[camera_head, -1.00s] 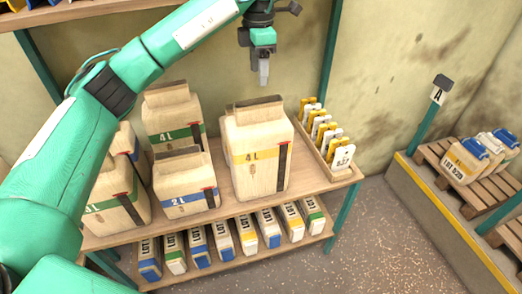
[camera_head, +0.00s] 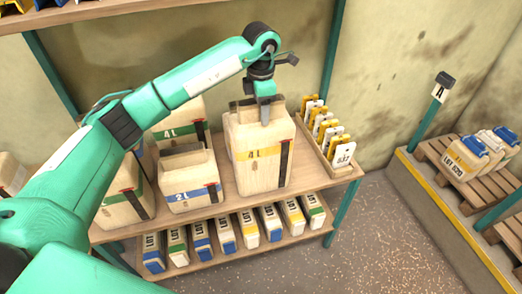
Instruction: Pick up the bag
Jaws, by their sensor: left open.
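A large tan bag (camera_head: 258,177) with a yellow 4L band stands upright on the shelf (camera_head: 318,184), its folded top edge facing up. My left gripper (camera_head: 265,118) points down at the bag's top, its fingers overlapping the top fold in the head view. It is open; the fingers show nearly edge-on, and I cannot tell whether they straddle or touch the fold. My right gripper is not in view.
A blue-banded 2L bag (camera_head: 189,183) and a green-banded 4L bag (camera_head: 190,112) stand left of it. A rack of tags (camera_head: 331,133) stands close on the right. Lot packs (camera_head: 249,230) fill the lower shelf. A pallet (camera_head: 455,188) with containers is far right.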

